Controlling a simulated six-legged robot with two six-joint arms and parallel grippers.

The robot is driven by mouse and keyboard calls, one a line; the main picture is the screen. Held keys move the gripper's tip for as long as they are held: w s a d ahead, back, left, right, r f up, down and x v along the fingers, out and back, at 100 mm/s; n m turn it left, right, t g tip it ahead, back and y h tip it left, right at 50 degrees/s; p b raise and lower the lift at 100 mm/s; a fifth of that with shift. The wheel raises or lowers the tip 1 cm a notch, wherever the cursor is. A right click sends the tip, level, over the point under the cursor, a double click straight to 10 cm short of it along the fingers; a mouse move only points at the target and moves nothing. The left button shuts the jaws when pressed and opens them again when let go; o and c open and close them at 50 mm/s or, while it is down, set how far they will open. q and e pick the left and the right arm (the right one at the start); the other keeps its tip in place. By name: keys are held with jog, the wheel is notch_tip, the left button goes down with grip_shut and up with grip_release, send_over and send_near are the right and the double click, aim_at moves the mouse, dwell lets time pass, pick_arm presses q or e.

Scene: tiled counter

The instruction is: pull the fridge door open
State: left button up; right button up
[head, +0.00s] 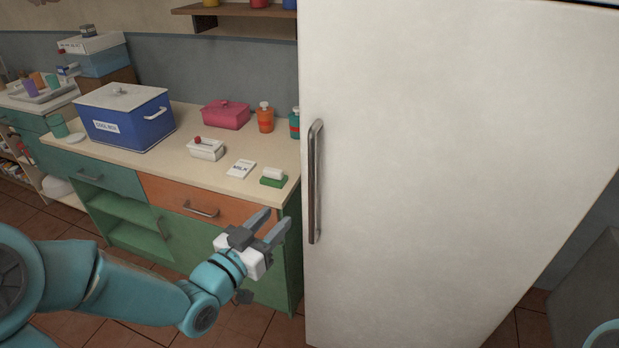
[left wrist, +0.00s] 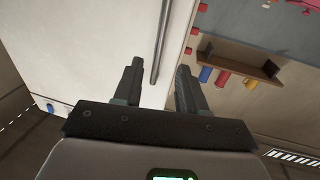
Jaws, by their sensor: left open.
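The white fridge door (head: 450,150) fills the right half of the head view and looks shut. Its vertical metal handle (head: 315,180) runs along the door's left edge. My left gripper (head: 275,222) is open and empty, to the left of the handle's lower part and apart from it. In the left wrist view the handle (left wrist: 161,45) shows beyond and between the two open fingers (left wrist: 158,85), with the white door (left wrist: 90,45) behind it. My right gripper is not seen; only a small bit of teal arm shows at the lower right corner of the head view.
A counter (head: 190,170) with a blue cool box (head: 125,115), a pink box (head: 226,114), bottles and small dishes stands left of the fridge. Its orange drawer (head: 205,197) is close behind my left gripper. A grey block (head: 590,295) stands at the lower right.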

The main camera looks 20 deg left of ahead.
aim_at(310, 183)
pick_arm(q)
jog(key=p+x, duration=0.4)
jog(key=x, duration=1)
jog(key=shift+w+f, duration=0.1)
jog(key=shift+w, duration=0.3)
jog(key=shift+w+d+p, duration=0.2)
jog(key=shift+w+p, duration=0.1)
jog(key=shift+w, duration=0.1)
jog(key=shift+a, duration=0.15)
grip_shut()
